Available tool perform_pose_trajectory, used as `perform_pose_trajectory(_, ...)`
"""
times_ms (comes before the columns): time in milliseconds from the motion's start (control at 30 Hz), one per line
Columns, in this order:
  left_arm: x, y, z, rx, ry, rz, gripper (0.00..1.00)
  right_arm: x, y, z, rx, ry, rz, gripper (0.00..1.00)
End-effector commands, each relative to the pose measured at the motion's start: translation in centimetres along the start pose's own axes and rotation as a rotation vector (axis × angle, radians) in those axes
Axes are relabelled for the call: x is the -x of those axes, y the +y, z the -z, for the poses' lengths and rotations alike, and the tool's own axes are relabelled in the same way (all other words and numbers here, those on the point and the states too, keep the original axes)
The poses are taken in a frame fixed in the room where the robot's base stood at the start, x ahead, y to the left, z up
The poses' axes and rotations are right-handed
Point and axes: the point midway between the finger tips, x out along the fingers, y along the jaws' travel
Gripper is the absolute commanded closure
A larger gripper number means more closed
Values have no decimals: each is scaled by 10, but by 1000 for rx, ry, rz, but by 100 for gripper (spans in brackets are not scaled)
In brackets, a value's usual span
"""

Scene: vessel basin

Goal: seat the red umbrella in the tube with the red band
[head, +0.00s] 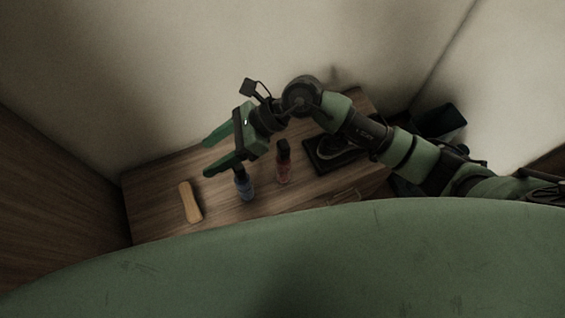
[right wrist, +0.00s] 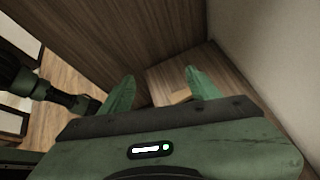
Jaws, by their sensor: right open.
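I cannot make out a red umbrella or a tube with a red band in either view. My right gripper (head: 207,156) is open and empty, above the left part of a wooden tabletop (head: 155,190). Its two green fingers also show spread apart in the right wrist view (right wrist: 160,76), with nothing between them but the tabletop and part of a tan object beyond. My left gripper does not show clearly in either view.
On the tabletop are a tan block-like object (head: 190,203), a blue bottle (head: 244,186), a red bottle with a dark cap (head: 283,166) and a black tray (head: 320,163). A dark bin (head: 446,121) stands at the right. Pale walls and a wooden panel (head: 50,190) close in.

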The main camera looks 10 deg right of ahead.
Motion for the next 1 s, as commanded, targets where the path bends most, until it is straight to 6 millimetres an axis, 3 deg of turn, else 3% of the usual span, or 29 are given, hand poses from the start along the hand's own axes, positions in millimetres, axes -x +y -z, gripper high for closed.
perform_pose_trajectory(33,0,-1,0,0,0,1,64,8,-12,35,86,176,6,38)
perform_pose_trajectory(100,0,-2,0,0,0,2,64,28,-28,79,174,399,6,38)
perform_pose_trajectory(233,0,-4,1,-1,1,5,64,69,-52,130,257,697,7,38)
perform_pose_trajectory(333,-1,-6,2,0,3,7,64,91,-61,147,278,817,7,38)
perform_pose_trajectory(467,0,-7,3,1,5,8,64,100,-65,158,284,876,5,38)
perform_pose_trajectory(1000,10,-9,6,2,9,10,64,55,-80,206,282,874,4,38)
